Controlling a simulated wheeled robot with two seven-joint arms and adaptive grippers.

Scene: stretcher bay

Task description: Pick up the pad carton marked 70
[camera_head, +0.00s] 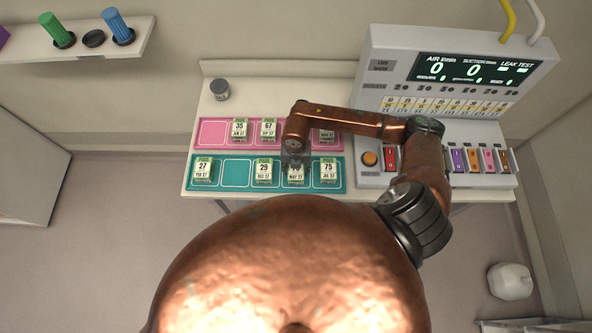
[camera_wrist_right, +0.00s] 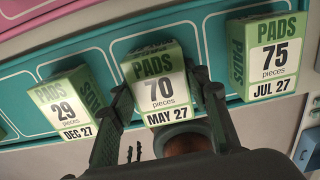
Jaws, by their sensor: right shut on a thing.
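The pad carton marked 70 (camera_wrist_right: 160,90), green and white with "MAY 27" on it, is in the middle of the right wrist view. My right gripper (camera_wrist_right: 166,100) is shut on it, one finger on each side. In the head view this carton (camera_head: 296,180) shows partly below my right gripper (camera_head: 296,161), at the teal tray (camera_head: 236,185). Whether it touches the tray I cannot tell. My left gripper is not in view.
Cartons marked 29 (camera_wrist_right: 62,108) and 75 (camera_wrist_right: 270,62) stand close on either side. A carton marked 27 (camera_head: 203,170) is at the tray's left end. A pink tray (camera_head: 212,132) with more cartons lies behind. A control unit (camera_head: 372,50) stands right.

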